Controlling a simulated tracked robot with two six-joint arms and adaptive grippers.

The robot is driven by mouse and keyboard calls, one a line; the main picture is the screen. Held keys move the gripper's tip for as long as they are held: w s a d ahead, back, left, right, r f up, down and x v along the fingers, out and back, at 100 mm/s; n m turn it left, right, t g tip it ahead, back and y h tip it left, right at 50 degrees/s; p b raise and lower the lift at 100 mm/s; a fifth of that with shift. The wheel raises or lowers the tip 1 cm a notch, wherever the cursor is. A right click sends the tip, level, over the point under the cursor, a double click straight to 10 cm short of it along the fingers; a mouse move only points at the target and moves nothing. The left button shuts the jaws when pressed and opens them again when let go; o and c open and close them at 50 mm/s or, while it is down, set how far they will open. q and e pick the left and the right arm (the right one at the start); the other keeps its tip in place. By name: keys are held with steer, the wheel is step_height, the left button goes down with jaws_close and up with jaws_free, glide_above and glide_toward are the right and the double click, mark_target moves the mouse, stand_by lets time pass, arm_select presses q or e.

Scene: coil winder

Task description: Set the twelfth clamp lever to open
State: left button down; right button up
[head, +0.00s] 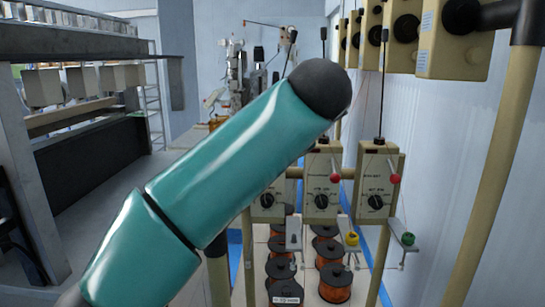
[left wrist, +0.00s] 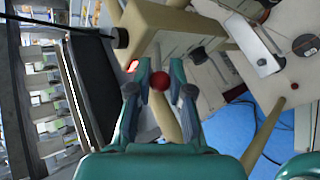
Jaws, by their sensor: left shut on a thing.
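In the left wrist view, my left gripper (left wrist: 161,75) has its two teal fingers shut on a red ball knob (left wrist: 160,82), which shows between them beside a beige box (left wrist: 165,35). The lever under the knob is mostly hidden, and I cannot tell its set position. In the head view, my teal left arm crosses the middle and its gripper is hidden. Two beige dial boxes there carry red knobs, one on the middle box (head: 321,185) and one on the right box (head: 376,190). I cannot tell which is the twelfth. My right gripper is not in view.
Copper wire spools (head: 335,283) stand below the boxes. A yellow knob (head: 352,239) and a green knob (head: 408,240) sit on small arms under them. Larger beige boxes (head: 455,45) hang at upper right near a beige post (head: 490,170). A grey machine frame (head: 70,45) stands left.

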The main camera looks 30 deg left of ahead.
arm_select(q)
steer(key=c, duration=1)
jaws_free()
steer(key=shift+w, duration=0.1)
steer(key=shift+c, duration=0.2)
steer(key=v, duration=1.2)
steer(key=shift+f, duration=0.2)
